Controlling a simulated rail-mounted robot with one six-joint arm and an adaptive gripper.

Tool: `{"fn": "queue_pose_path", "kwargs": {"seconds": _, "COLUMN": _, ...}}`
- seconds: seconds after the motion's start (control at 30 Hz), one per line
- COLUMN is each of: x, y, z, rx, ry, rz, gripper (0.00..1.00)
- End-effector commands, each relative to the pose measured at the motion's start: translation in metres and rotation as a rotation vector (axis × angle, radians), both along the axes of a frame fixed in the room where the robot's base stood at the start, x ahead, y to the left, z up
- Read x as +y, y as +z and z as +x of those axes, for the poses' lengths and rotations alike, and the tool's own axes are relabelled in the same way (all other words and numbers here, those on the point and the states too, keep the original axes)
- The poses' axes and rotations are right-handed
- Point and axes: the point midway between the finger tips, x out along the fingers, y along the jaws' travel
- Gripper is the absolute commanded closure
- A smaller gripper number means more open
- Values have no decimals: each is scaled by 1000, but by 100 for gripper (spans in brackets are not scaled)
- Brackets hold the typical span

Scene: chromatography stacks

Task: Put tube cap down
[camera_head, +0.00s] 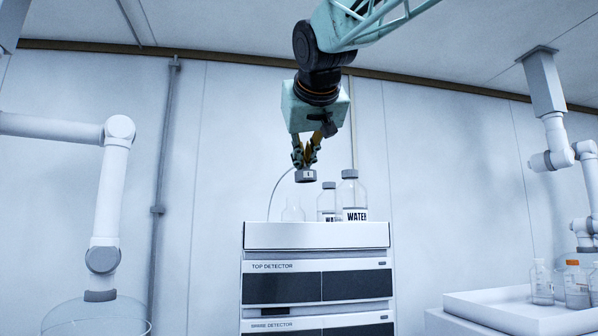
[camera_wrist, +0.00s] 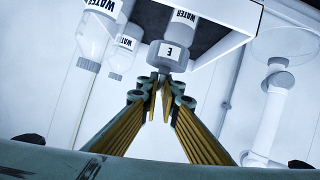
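The tube cap (camera_head: 305,176) is a small grey cylinder with a white label on its side. My gripper (camera_head: 305,160) is shut on it and holds it in the air, above the top of the instrument stack. In the wrist view the cap (camera_wrist: 168,56) sits at the fingertips (camera_wrist: 165,80), and its label carries a letter that looks like an E. A thin pale tube (camera_head: 277,190) curves down from near the cap toward the stack top. Whether it joins the cap is hard to tell.
The stack's top tray (camera_head: 316,235) holds a clear flask (camera_head: 293,211) and two grey-capped bottles, the larger marked WATER (camera_head: 354,198). Below is the TOP DETECTOR unit (camera_head: 282,288). At right, a white tray (camera_head: 510,308) holds several bottles. White jointed pipes flank both sides.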

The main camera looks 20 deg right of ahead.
Motion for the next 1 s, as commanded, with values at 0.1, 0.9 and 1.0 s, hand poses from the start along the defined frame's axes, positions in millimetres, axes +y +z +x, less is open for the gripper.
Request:
{"fn": "queue_pose_path", "kwargs": {"seconds": 0.1, "x": 0, "y": 1, "z": -15, "rx": -2, "ry": 0, "rz": 0, "gripper": 100}}
{"fn": "queue_pose_path", "kwargs": {"seconds": 0.9, "x": 0, "y": 4, "z": -36, "rx": 0, "ry": 0, "rz": 0, "gripper": 100}}
{"fn": "queue_pose_path", "kwargs": {"seconds": 1.0, "x": 0, "y": 4, "z": -36, "rx": 0, "ry": 0, "rz": 0, "gripper": 100}}
